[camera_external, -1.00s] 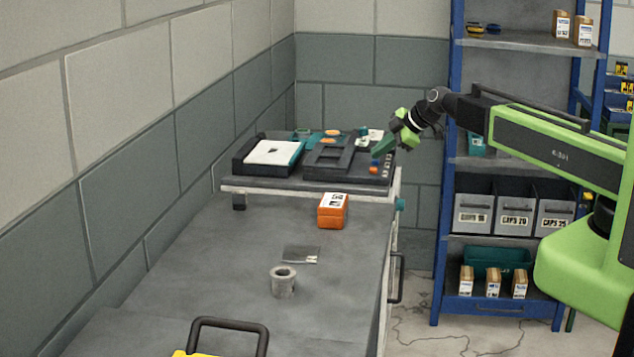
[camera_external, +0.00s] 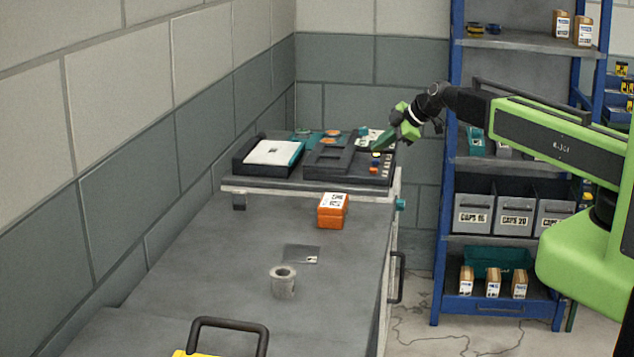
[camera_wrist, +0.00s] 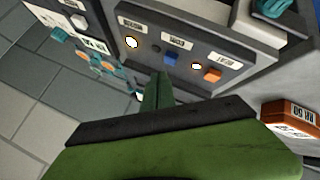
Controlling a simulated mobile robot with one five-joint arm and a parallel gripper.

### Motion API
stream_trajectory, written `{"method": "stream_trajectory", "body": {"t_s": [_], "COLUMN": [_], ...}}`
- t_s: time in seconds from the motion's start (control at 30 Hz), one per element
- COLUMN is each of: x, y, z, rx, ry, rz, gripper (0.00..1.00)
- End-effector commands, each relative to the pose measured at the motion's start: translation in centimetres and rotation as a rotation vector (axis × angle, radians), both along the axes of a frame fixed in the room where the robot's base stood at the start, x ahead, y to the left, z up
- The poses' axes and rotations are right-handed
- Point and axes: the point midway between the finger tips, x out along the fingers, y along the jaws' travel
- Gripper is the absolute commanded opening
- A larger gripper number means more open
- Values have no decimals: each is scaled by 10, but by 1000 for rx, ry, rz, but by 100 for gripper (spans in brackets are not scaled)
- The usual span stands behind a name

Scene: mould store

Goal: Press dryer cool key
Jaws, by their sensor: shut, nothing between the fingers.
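The dark dryer unit (camera_external: 322,176) sits on the raised shelf at the bench's far end. In the wrist view its control panel (camera_wrist: 184,74) shows a blue key (camera_wrist: 170,59), an orange key (camera_wrist: 212,76), lit round lamps and small white labels too blurred to read. I cannot tell from the labels which key is cool. My gripper (camera_wrist: 157,88) is shut and empty, its green fingers pointing at the panel beside the blue key. In the external view my gripper (camera_external: 379,147) is just above the panel edge; I cannot tell whether it touches.
An orange box (camera_external: 333,211) stands in front of the raised shelf. A grey ring-shaped cylinder (camera_external: 284,283) and a flat plate (camera_external: 300,254) lie nearer on the bench. A blue rack (camera_external: 447,200) with bins stands at right. The middle bench is mostly clear.

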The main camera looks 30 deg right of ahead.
Motion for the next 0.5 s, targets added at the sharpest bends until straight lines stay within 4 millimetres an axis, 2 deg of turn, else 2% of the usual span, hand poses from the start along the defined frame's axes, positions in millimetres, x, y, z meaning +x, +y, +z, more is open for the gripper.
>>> {"method": "stream_trajectory", "body": {"t_s": [0.5], "x": [0], "y": [0], "z": [59], "rx": [0], "ry": [0], "rz": [0], "gripper": [0]}}
